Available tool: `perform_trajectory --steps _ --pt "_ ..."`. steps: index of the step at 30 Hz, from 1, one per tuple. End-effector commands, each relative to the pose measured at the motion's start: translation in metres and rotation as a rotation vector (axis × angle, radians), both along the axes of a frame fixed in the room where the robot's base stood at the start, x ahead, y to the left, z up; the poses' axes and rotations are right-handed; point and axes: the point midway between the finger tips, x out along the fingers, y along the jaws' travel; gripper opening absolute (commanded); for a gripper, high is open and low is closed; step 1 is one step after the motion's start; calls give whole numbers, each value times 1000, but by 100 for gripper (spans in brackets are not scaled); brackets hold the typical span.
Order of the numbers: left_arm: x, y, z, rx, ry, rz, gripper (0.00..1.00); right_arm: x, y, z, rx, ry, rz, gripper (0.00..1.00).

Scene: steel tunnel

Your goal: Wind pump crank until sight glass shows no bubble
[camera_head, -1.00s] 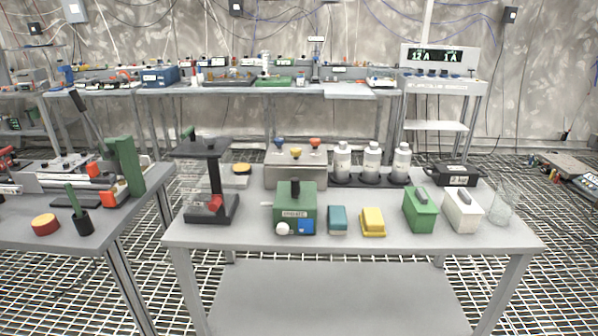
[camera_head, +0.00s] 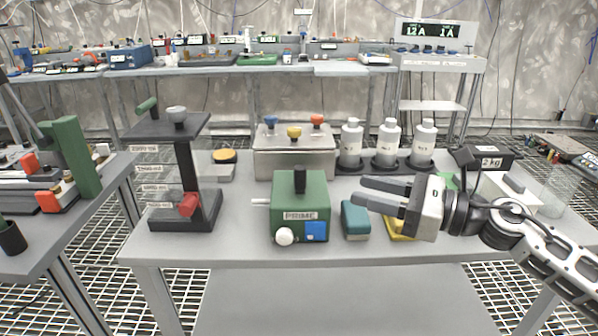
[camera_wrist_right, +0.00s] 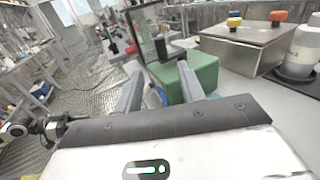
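The pump looks to be the green box (camera_head: 300,207) labelled PRIME on the middle table. A black upright cylinder (camera_head: 300,180) stands on its top, a white round knob (camera_head: 284,236) is low on its front, beside a blue square (camera_head: 316,231), and a pale rod sticks out to the left. I cannot make out a sight glass or a bubble. My right gripper (camera_head: 359,191) is open and empty, to the right of the box, fingers pointing left. In the right wrist view the green box (camera_wrist_right: 190,74) lies beyond the open fingers (camera_wrist_right: 159,67). My left gripper is not in view.
A teal block (camera_head: 355,220) and a partly covered yellow block (camera_head: 400,228) lie right of the box. A black stand (camera_head: 187,170) with a red part is at left. A metal box (camera_head: 293,153) with coloured knobs and white bottles (camera_head: 388,142) stand behind.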

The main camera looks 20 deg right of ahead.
Motion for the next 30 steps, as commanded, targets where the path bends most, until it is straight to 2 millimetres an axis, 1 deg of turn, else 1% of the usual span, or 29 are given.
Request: perform_trajectory --steps 1,4,10,15,18,24,30 --pt "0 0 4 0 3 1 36 7 6 5 4 -4 -1 39" --pt "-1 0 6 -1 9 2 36 18 19 5 4 -3 0 39" --pt "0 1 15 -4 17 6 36 45 47 6 9 0 -1 39" --pt "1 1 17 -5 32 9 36 67 72 5 8 0 -1 39" --pt "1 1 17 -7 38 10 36 77 82 3 9 2 -2 39" --pt "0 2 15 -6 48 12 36 88 94 1 7 3 -2 39" --pt "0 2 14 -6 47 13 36 89 95 -1 6 4 -2 39"
